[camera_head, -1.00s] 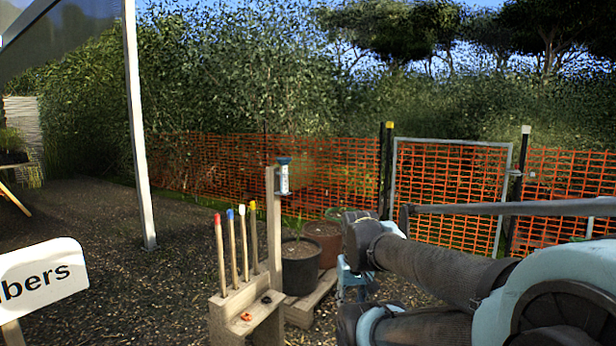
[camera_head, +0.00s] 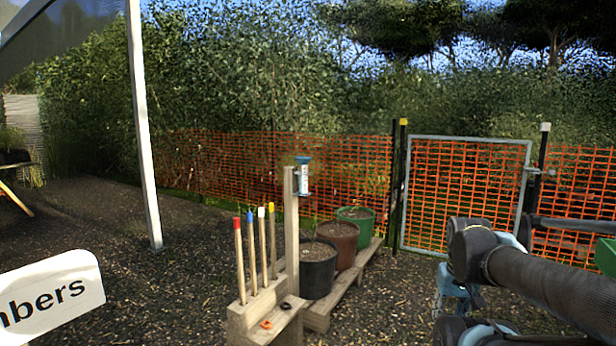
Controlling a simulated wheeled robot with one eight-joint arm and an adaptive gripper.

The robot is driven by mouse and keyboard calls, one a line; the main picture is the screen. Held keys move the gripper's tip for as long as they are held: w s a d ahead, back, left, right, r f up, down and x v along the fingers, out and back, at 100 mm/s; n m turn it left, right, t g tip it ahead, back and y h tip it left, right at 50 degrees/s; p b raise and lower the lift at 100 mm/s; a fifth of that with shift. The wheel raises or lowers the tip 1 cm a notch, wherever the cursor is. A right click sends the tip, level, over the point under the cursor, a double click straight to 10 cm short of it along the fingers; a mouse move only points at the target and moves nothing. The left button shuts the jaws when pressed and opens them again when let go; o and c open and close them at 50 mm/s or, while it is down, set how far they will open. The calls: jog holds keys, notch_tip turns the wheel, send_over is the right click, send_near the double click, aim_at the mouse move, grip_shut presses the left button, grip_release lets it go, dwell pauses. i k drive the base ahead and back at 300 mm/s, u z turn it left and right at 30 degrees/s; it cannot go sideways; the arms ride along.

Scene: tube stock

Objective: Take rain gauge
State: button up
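The rain gauge (camera_head: 304,176) is a small clear tube with a blue top. It is mounted upright near the top of a wooden post (camera_head: 291,230), on the post's right side. My gripper (camera_head: 455,292) is partly seen as a light-blue part under my dark arm at the lower right, well to the right of the post and apart from the gauge. Its fingertips are too small and hidden to tell open from shut.
A wooden block (camera_head: 250,322) holds several sticks with coloured tips left of the post. Black, brown and green pots (camera_head: 319,270) stand on a wooden pallet behind it. A sign (camera_head: 50,298) is at the lower left. An orange mesh fence with a gate (camera_head: 465,195) closes the back.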

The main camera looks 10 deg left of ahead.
aim_at(303, 160)
jog(key=i, duration=1.1)
jog(key=u, duration=1.2)
